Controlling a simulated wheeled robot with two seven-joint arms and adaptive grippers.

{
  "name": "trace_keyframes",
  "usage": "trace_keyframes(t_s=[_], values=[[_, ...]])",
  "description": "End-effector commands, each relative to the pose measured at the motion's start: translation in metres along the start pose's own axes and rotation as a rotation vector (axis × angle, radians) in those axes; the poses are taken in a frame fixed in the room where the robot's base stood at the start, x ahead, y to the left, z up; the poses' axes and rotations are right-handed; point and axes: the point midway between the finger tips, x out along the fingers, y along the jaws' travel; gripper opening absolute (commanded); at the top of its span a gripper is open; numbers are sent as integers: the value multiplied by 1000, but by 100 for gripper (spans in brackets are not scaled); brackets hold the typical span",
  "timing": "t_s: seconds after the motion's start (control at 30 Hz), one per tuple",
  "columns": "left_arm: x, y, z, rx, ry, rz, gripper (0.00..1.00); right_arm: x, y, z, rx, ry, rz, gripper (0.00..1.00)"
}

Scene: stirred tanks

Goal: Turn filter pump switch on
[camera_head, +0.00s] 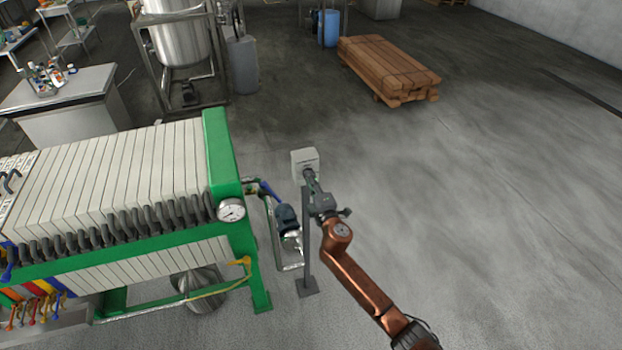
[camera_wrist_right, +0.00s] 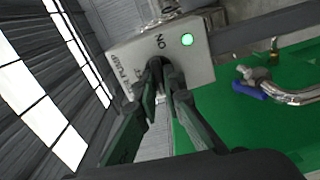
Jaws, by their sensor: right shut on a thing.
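The filter pump switch box (camera_head: 302,156) is a pale grey box on a thin dark post (camera_head: 306,240) beside the green filter press. In the right wrist view the switch box (camera_wrist_right: 202,68) shows the word ON, part of a PUMP label and a lit green lamp (camera_wrist_right: 187,40). My right gripper (camera_head: 309,175) is at the front of the box. In the wrist view its fingers (camera_wrist_right: 160,70) are closed on the dark switch knob (camera_wrist_right: 156,63), which they mostly hide. The knob's exact angle is hard to tell. My left gripper is out of view.
The filter press (camera_head: 222,160) with white plates and a gauge (camera_head: 231,210) stands left of the post. A blue pump (camera_head: 287,218) with piping sits between them. A timber stack (camera_head: 388,68) lies at the back. The floor to the right is clear.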

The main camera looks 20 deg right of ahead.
Motion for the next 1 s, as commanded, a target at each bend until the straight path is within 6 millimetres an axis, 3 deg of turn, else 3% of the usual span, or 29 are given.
trace_keyframes(t_s=[0.77,0.8,1.0], values=[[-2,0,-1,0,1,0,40,0,-2,-1,-96,2,-1,0],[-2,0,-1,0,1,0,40,0,-2,-1,-96,2,-1,11],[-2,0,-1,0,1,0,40,0,-1,0,-94,1,-1,25]])
